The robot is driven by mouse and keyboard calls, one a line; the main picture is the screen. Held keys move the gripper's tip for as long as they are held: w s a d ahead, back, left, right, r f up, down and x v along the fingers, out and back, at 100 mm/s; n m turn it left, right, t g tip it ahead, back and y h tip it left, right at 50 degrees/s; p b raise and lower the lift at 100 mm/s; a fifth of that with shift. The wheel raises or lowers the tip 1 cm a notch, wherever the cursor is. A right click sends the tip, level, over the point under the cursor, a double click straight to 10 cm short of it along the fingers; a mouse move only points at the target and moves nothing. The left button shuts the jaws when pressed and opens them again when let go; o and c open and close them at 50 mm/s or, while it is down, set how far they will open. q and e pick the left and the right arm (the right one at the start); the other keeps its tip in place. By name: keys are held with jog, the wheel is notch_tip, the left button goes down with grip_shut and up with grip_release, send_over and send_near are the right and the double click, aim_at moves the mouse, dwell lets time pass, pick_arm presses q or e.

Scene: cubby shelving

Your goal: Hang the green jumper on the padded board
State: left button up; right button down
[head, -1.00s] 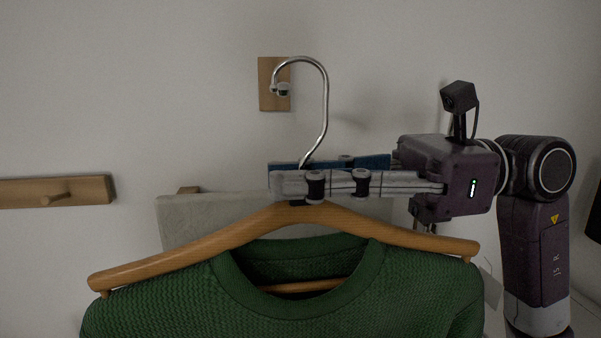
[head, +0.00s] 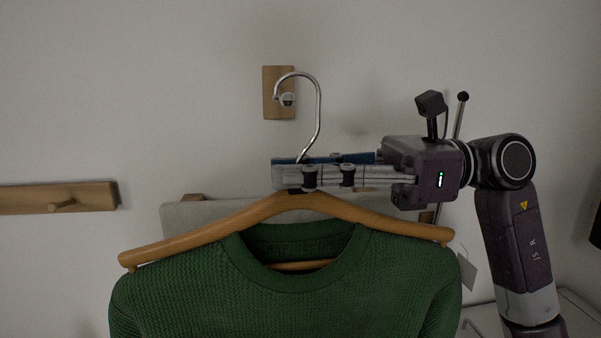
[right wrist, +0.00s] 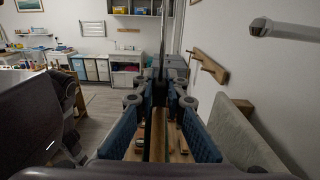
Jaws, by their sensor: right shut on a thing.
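The green jumper (head: 290,303) hangs on a wooden hanger (head: 205,236) with a metal hook (head: 319,115). My right gripper (head: 292,175) is shut on the hanger's neck just below the hook. The hanger's wood (right wrist: 158,135) also shows between the blue finger pads in the right wrist view. The pale padded board (head: 195,212) is on the wall behind the hanger, partly hidden by it. A wooden plate with a metal peg (head: 288,101) is above the board. The hook's open end overlaps the peg in the picture; I cannot tell whether they touch. My left gripper is not in view.
A wooden peg rail (head: 95,196) is on the wall at left. A white surface (head: 570,312) is at lower right. The right wrist view shows the padded board (right wrist: 240,137) close on the right, with cabinets (right wrist: 126,72) and open floor farther off.

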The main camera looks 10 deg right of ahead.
jog(key=w+f+p, duration=0.1)
jog(key=w+p, duration=0.3)
jog(key=w, duration=1)
jog(key=shift+w+a+f, duration=0.15)
jog(key=shift+a+f, duration=0.1)
jog(key=shift+a, duration=0.05)
dwell(0.6)
jog(key=shift+f+b, duration=0.3)
jog(key=shift+b, duration=0.05)
dwell(0.5)
jog(key=c, duration=1.9)
grip_release()
jog(key=shift+f, duration=0.2)
